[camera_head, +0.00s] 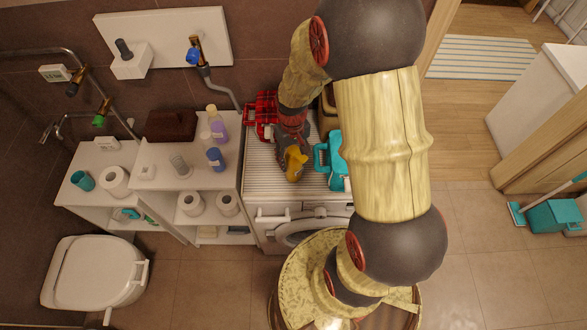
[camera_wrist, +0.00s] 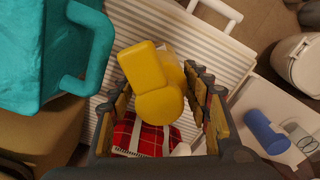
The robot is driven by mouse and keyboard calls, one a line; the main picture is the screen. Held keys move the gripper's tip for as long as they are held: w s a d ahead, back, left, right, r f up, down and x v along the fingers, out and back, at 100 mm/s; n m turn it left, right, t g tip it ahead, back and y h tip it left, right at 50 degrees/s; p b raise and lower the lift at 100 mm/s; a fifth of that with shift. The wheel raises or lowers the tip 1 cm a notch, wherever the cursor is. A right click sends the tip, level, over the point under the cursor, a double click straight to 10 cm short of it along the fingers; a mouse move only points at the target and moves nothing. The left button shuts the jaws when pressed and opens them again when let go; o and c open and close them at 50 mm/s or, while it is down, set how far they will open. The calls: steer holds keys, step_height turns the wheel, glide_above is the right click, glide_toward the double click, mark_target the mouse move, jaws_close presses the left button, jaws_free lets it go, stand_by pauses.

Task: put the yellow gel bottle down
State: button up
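The yellow gel bottle (camera_head: 295,164) is at the tip of my gripper (camera_head: 284,150), above the ribbed top of the washing machine in the head view. In the wrist view the yellow bottle (camera_wrist: 158,88) lies between the two fingers of my gripper (camera_wrist: 160,98), tilted, with its narrower end toward the upper left.
A teal container with a handle (camera_head: 337,160) stands right of the bottle on the washing machine (camera_head: 262,185). A red plaid item (camera_head: 262,107) is at the back left. A white shelf (camera_head: 150,179) with bottles, including a blue one (camera_head: 215,158), adjoins on the left. The machine top's front-left is clear.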

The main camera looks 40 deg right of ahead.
jaws_close()
stand_by(0.5)
steer(key=shift+r, duration=0.1)
